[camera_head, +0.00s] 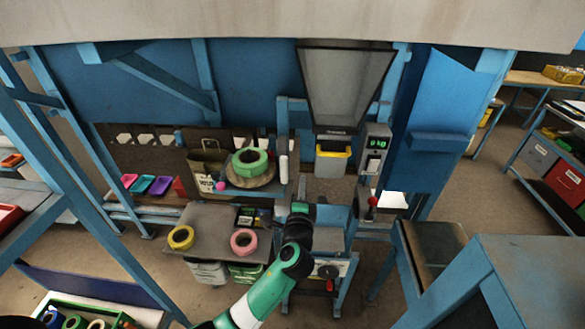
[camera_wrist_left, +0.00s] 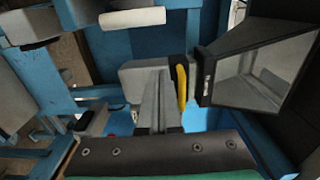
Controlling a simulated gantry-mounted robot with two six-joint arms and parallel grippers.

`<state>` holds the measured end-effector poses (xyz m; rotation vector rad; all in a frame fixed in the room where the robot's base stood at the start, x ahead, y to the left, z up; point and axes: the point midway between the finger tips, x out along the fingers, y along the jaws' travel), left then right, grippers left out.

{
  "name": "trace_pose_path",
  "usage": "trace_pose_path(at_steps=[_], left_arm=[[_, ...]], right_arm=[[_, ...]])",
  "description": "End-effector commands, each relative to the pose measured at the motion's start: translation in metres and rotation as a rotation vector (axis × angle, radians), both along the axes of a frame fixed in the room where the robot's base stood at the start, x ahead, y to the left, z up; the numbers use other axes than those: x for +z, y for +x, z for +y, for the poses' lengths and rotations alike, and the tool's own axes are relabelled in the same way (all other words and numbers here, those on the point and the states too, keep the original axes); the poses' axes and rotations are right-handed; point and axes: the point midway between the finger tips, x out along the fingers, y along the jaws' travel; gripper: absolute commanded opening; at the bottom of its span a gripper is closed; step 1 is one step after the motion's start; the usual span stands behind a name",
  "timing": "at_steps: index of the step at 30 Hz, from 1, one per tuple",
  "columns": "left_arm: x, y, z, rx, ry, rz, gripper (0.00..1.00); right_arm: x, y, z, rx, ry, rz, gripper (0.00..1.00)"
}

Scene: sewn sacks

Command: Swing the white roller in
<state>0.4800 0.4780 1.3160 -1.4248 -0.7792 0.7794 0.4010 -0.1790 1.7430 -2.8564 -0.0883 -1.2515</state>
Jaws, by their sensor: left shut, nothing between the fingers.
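The white roller (camera_head: 283,167) stands upright on the blue frame, just right of the shelf with the green tape roll. It also shows in the left wrist view, as a white cylinder (camera_wrist_left: 132,17) lying across the top. My left gripper (camera_head: 300,208) is below and slightly right of the roller in the head view, apart from it. The gripper (camera_wrist_left: 155,100) is shut with nothing in it; its fingers lie together in the wrist view. My right gripper is in neither view.
A dark-framed hopper (camera_head: 345,88) hangs to the right above a yellow-rimmed bin (camera_head: 332,160). A control box (camera_head: 375,150) is beside it. A green tape roll (camera_head: 250,162) sits on the shelf at left. Pink (camera_head: 244,241) and yellow (camera_head: 181,237) rolls lie on the lower table.

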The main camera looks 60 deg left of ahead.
Motion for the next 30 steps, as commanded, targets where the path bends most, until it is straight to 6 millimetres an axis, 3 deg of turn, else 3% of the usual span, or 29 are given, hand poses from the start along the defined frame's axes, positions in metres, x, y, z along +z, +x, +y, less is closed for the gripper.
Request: trace_pose_path(at_steps=[8, 12, 18, 30], left_arm=[[0.000, 0.033, 0.053, 0.003, -0.001, 0.000, 0.00], [0.003, 0.015, 0.069, 0.003, -0.002, 0.001, 0.00], [0.001, 0.005, 0.080, 0.000, -0.002, -0.001, 0.00], [0.001, -0.001, 0.082, 0.002, -0.001, 0.000, 0.00]], right_arm=[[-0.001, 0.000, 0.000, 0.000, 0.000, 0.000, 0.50], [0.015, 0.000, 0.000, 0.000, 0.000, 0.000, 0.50], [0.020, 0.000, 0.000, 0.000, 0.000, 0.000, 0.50], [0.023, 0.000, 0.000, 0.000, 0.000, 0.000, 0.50]])
